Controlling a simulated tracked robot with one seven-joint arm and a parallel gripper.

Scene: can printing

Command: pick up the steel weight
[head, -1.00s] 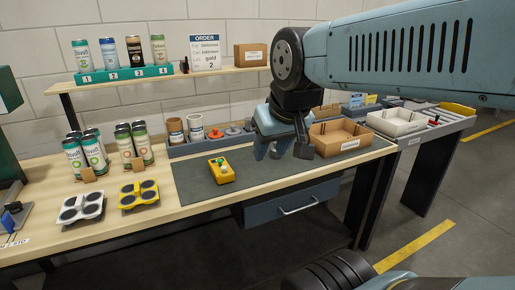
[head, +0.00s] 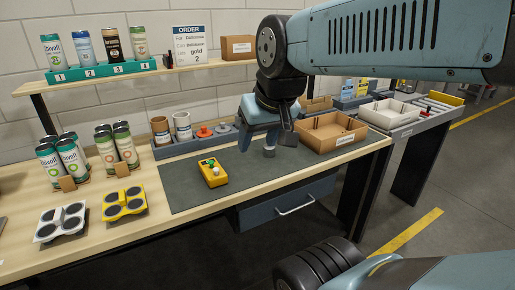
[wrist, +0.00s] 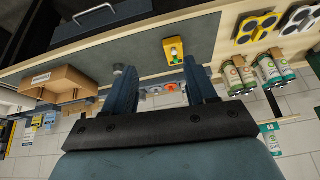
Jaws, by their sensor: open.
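The steel weight (head: 269,150) appears to be the small grey knobbed piece on the dark mat (head: 225,178), below and between my fingers in the head view. In the wrist view the grey weight (wrist: 119,70) shows at the tip of the left-hand finger, which partly hides it. My gripper (head: 265,138) is open and points down over the mat's back part. In the wrist view my gripper (wrist: 160,80) has its two fingers well apart with nothing held between them. I cannot tell whether a finger touches the weight.
A cardboard box (head: 330,147) stands close on the right of my gripper. A blue-grey rack (head: 165,152) with cups and knobs runs behind. A yellow button box (head: 213,181) is on the mat to the left. Cans and holders fill the bench's left.

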